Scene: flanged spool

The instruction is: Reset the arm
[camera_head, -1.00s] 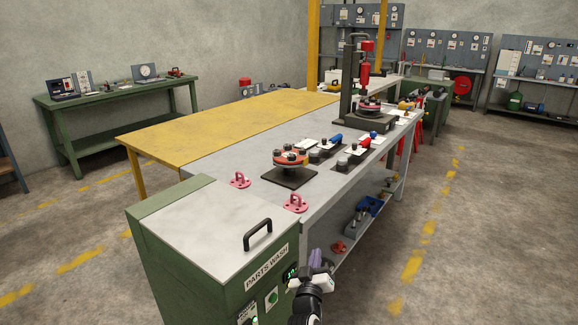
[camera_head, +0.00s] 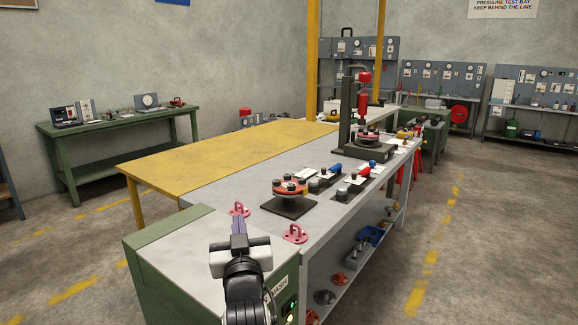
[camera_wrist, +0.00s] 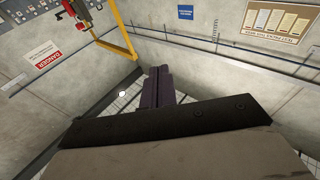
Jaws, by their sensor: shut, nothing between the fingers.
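My gripper (camera_head: 238,222) is raised over the parts washer's top in the head view, with its fingers pointing away from me. Its dark purple fingers are together and hold nothing; they also show shut in the wrist view (camera_wrist: 159,75). The wrist view looks toward the walls and a room corner, with no bench object near the fingers. A flanged spool (camera_head: 289,188) with a red and dark top stands on a dark plate on the grey bench, beyond my gripper.
The green parts washer (camera_head: 165,255) is below my gripper. Pink brackets (camera_head: 295,234) sit on the grey bench's near end. A press (camera_head: 362,110) stands farther back. The yellow table (camera_head: 220,145) is bare. Floor is open at right.

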